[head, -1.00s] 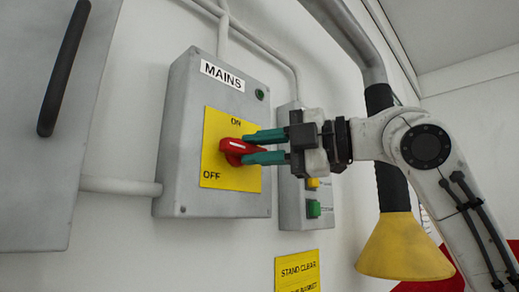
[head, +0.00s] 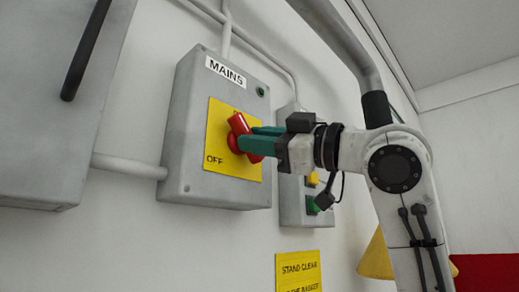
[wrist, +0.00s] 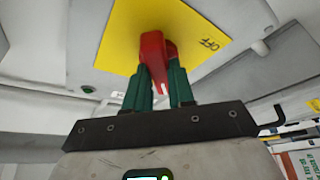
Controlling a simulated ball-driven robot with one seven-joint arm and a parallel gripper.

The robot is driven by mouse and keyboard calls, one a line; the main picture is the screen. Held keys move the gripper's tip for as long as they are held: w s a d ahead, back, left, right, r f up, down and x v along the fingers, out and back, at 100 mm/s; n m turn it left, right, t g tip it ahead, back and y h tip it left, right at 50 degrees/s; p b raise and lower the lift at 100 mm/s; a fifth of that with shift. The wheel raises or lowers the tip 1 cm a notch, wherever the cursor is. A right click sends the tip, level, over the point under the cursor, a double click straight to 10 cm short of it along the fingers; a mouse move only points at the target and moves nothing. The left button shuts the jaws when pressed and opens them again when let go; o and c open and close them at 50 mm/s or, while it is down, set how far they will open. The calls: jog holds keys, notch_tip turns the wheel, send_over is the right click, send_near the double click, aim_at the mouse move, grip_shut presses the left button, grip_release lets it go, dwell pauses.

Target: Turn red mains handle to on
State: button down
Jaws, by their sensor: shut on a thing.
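The red mains handle (head: 238,124) sits on a yellow plate (head: 226,172) on the grey MAINS box (head: 190,130). The handle now stands steeply, its upper end tilted a little left and towards the top of the plate. OFF is readable at lower left of the plate; the ON label is mostly hidden behind the handle. My gripper (head: 256,139) has its green fingers shut on the handle. In the wrist view the red handle (wrist: 154,55) lies between the two green fingers (wrist: 160,84).
A grey box with a dark bar handle (head: 86,50) is at the left. A smaller box with yellow and green buttons (head: 312,180) stands just behind my gripper. A STAND CLEAR sign (head: 298,268) is below. A yellow cone-shaped hood (head: 376,258) is partly behind my arm.

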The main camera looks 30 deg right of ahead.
jog(key=shift+s+a+f+m+t+h+b, duration=0.1)
jog(key=shift+m+t+h+b, duration=0.5)
jog(key=shift+m, duration=1.4)
jog(key=shift+w+a+f+m+t+h+b, duration=0.15)
jog(key=shift+m+t+h, duration=0.7)
jog(key=shift+m, duration=1.15)
jog(key=shift+s+a+r+m+t+h+b, duration=0.15)
jog(key=shift+m+t+h+b, duration=0.3)
jog(key=shift+m+h, duration=1.05)
jog(key=shift+f+m+y, duration=0.1)
jog(key=shift+m+y, duration=0.45)
jog(key=shift+m, duration=0.25)
jog(key=c, duration=1)
grip_release()
jog(key=shift+o, duration=0.2)
jog(key=b+v, duration=0.3)
jog(key=v, duration=0.7)
jog(key=shift+s+d, duration=0.15)
jog(key=shift+s, duration=0.2)
